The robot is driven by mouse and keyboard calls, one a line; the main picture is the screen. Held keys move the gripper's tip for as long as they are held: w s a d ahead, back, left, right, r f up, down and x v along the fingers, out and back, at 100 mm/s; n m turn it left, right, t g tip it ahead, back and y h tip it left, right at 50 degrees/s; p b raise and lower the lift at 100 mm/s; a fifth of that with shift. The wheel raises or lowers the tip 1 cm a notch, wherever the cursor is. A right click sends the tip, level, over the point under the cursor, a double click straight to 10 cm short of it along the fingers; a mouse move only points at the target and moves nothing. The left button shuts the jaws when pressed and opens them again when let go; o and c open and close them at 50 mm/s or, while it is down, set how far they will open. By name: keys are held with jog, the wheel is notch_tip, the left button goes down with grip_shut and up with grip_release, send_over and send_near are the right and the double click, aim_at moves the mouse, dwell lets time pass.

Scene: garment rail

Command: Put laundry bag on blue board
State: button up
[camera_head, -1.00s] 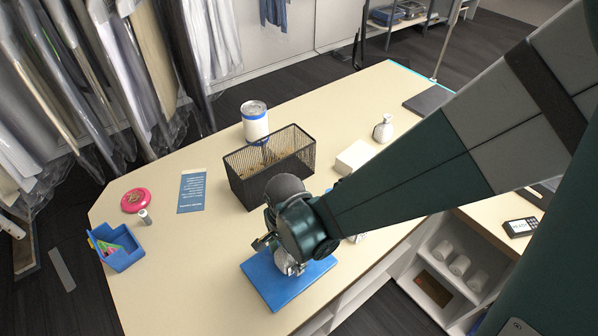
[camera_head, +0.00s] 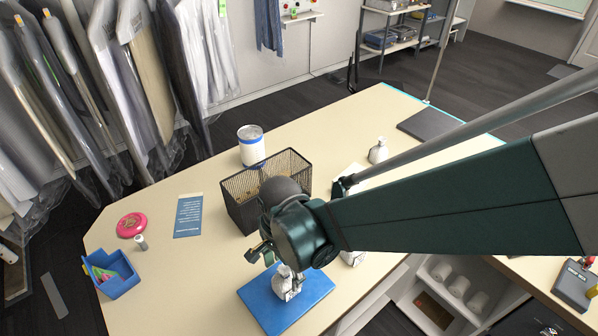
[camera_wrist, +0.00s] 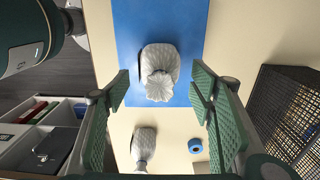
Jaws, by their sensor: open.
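A small white-grey laundry bag (camera_head: 284,284) with a gathered neck stands on the blue board (camera_head: 312,296). In the wrist view the bag (camera_wrist: 160,70) shows whole, with blue board (camera_wrist: 128,40) around most of it. My gripper (camera_head: 277,264) is above the board. In the wrist view my gripper (camera_wrist: 161,92) has its green ribbed pads wide apart, with clear gaps on both sides of the bag. A similar bag (camera_wrist: 145,142) stands off the board on the table. A third similar bag (camera_head: 378,150) is toward the back.
A black mesh basket (camera_head: 262,190) stands behind my gripper. A white tub with blue bands (camera_head: 251,147) is behind it. A blue tape roll (camera_wrist: 195,146) is near the second bag. A blue bin (camera_head: 112,276) and pink disc (camera_head: 131,225) lie at left.

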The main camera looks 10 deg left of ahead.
jog(key=shift+r, duration=2.6)
jog(key=shift+d, duration=0.1)
jog(key=shift+w+d+r, duration=0.15)
jog(key=d+r+n+t, duration=0.2)
jog(key=d+r, duration=0.3)
jog(key=d, duration=0.5)
jog(key=w+d+r+n+t, duration=0.1)
jog(key=d+r+n, duration=0.3)
jog(key=d, duration=0.6)
jog(key=w+d+r+n+t, duration=0.1)
jog(key=d+r+n+t, duration=0.2)
jog(key=d, duration=0.7)
notch_tip(320, 180, up, 3)
jog(key=shift+w+f+t, duration=0.1)
jog(key=shift+w+t, duration=0.15)
jog(key=shift+t, duration=0.35)
